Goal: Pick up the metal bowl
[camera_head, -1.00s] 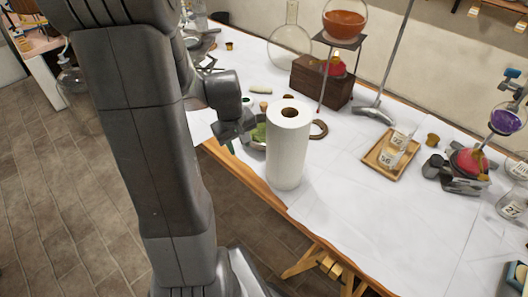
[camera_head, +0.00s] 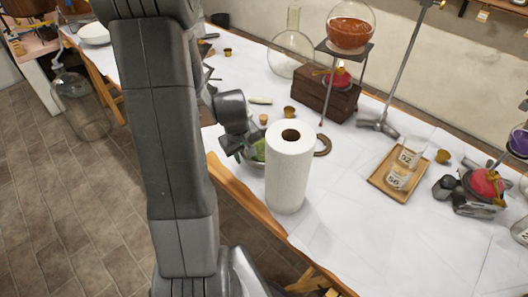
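The metal bowl (camera_head: 247,158) stands on the white-covered table, just left of and partly behind a paper towel roll. Something green (camera_head: 259,150) shows in it. Only part of its side and rim is visible. My gripper (camera_head: 240,154) is at the bowl's left side, close to its rim. The fingers are small, dark and partly merged with the bowl, so I cannot tell whether they touch it or how far apart they are.
The upright paper towel roll (camera_head: 288,170) stands right beside the bowl. Behind are small brown cups (camera_head: 289,112), a horseshoe-shaped ring (camera_head: 322,145) and a wooden block (camera_head: 322,100) under a flask stand. A wooden tray (camera_head: 376,182) lies right. The table's front right is clear.

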